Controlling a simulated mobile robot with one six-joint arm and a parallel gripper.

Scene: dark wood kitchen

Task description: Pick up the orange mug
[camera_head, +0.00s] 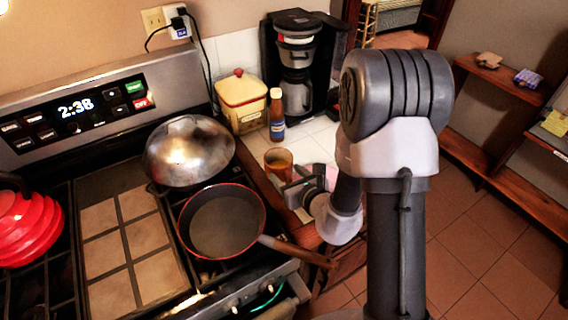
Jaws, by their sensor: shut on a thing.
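The orange mug (278,162) is at the counter to the right of the stove, in front of a small bottle. My gripper (288,183) is at the mug's near side, shut on it. The fingers are small and partly hidden by the wrist, so the exact grip point is hard to see. I cannot tell whether the mug touches the counter or is a little above it.
A red pan (222,222) with a wooden handle (298,252) sits on the stove close to my wrist. A metal lid (189,150), a yellow canister (242,102), a bottle (276,116) and a black coffee maker (296,68) stand behind. Floor at right is clear.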

